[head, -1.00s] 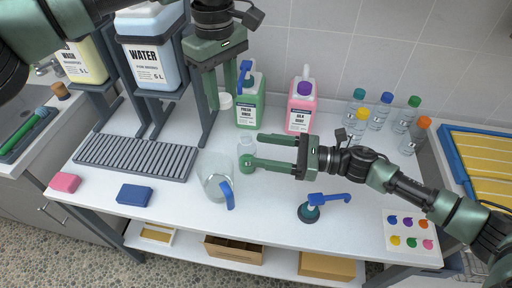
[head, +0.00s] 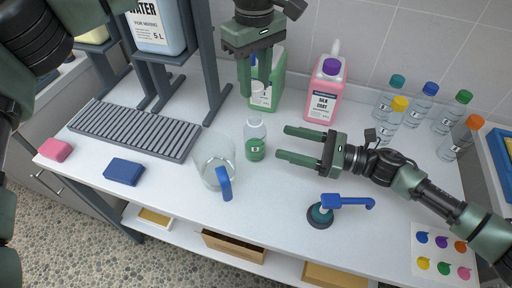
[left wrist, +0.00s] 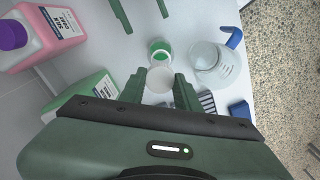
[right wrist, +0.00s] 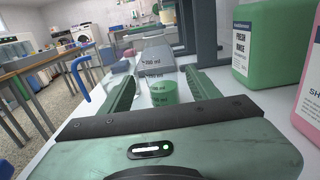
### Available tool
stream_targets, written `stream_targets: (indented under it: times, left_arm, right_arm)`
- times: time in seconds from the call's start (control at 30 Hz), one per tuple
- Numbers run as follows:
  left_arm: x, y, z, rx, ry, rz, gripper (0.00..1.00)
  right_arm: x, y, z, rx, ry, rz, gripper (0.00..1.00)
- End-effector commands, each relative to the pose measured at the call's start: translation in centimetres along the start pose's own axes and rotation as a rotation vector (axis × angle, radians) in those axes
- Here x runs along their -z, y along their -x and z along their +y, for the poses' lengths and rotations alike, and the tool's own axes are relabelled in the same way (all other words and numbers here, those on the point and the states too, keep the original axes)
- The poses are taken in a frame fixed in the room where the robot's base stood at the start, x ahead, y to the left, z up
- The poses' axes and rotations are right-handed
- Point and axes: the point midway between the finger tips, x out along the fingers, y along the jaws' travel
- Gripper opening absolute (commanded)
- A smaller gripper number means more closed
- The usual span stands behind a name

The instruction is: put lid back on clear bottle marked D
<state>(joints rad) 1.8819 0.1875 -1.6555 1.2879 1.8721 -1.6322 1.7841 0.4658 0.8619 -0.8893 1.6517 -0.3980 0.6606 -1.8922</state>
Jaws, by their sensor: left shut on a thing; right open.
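The clear bottle (head: 255,143) stands upright on the white table, with green liquid in its lower part and a small label whose letter I cannot read surely. My left gripper (head: 261,96) points down, shut on a white lid (head: 259,92), just above and behind the bottle's neck. The lid also shows between the fingers in the left wrist view (left wrist: 159,84), apart from the bottle (left wrist: 160,51). My right gripper (head: 284,143) is open and empty, with its fingertips right of the bottle, not around it. The bottle's lower part shows green in the right wrist view (right wrist: 163,93).
A clear pitcher with a blue handle (head: 223,184) stands close left of the bottle. The green jug (head: 275,75) and pink jug (head: 324,92) stand behind.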

Motion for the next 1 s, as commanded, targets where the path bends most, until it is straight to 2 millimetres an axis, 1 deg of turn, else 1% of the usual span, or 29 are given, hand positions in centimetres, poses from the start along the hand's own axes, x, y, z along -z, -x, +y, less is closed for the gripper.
stream_targets:
  times: [0.33, 0.47, 0.57, 0.8, 1.0]
  left_arm:
    - [0.0, 0.1, 0.0, 0.0, 0.0, 0.0, 0.0]
    - [0.0, 0.0, 0.0, 0.0, 0.0, 0.0, 0.0]
    - [0.0, 0.0, 0.0, 0.0, 0.0, 0.0, 0.0]
    - [0.0, 0.0, 0.0, 0.0, 0.0, 0.0, 0.0]
    - [0.0, 0.0, 0.0, 0.0, 0.0, 0.0, 0.0]
  right_arm:
    - [0.0, -0.1, 0.0, 0.0, 0.0, -0.001, 0.62]
    - [-0.1, -0.9, 0.0, -0.001, 0.0, -0.002, 0.62]
    - [-0.1, -2.3, 0.0, -0.002, 0.001, -0.003, 0.62]
    - [-0.1, -7.0, 0.0, -0.003, 0.001, -0.003, 0.62]
    - [-0.1, -10.2, 0.0, -0.001, 0.0, -0.002, 0.62]
